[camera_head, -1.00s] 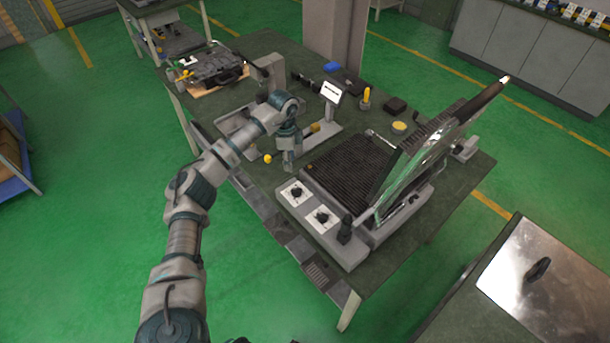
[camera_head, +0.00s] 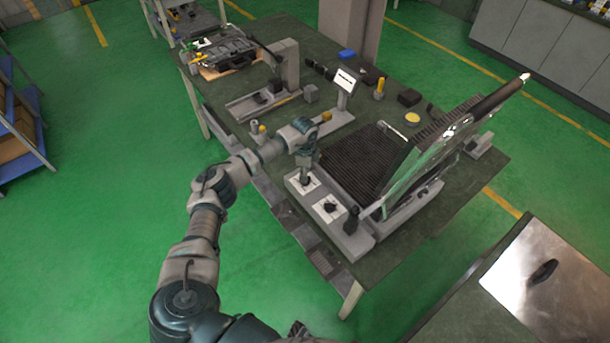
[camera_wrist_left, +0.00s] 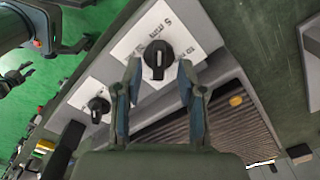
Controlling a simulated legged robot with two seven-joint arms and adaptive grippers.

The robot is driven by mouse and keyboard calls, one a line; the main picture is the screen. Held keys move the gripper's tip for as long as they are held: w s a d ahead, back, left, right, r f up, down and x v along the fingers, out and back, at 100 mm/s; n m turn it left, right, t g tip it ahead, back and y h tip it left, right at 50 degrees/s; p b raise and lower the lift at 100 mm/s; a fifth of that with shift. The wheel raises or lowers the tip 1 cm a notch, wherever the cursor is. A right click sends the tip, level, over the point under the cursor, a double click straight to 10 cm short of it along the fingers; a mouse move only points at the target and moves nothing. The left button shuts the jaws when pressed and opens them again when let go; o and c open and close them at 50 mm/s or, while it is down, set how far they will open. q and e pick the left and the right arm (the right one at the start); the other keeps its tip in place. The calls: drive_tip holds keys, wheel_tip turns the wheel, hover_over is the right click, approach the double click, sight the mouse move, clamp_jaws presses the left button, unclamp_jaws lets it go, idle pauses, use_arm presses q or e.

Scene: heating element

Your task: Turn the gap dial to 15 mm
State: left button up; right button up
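The dial marked in mm is a black knob (camera_wrist_left: 158,58) on a white plate (camera_wrist_left: 185,22) in the left wrist view. The print "5 mm" and "10" shows beside it; the setting is hard to read. My left gripper (camera_wrist_left: 158,82) is open, its two fingers apart on either side of the knob's near edge. I cannot tell whether they touch it. In the head view, my left gripper (camera_head: 304,172) points down over the farther dial plate (camera_head: 295,186) and partly hides its knob. My right gripper is not in view.
A second black dial (camera_head: 330,207) sits nearer on the same grey panel, with a black lever (camera_head: 351,220) beside it. The ribbed plate (camera_head: 358,165) and raised lid (camera_head: 425,165) stand to the right. A small display (camera_head: 345,80) stands behind.

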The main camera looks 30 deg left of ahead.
use_arm(q)
drive_tip(key=shift+f, duration=0.95)
clamp_jaws()
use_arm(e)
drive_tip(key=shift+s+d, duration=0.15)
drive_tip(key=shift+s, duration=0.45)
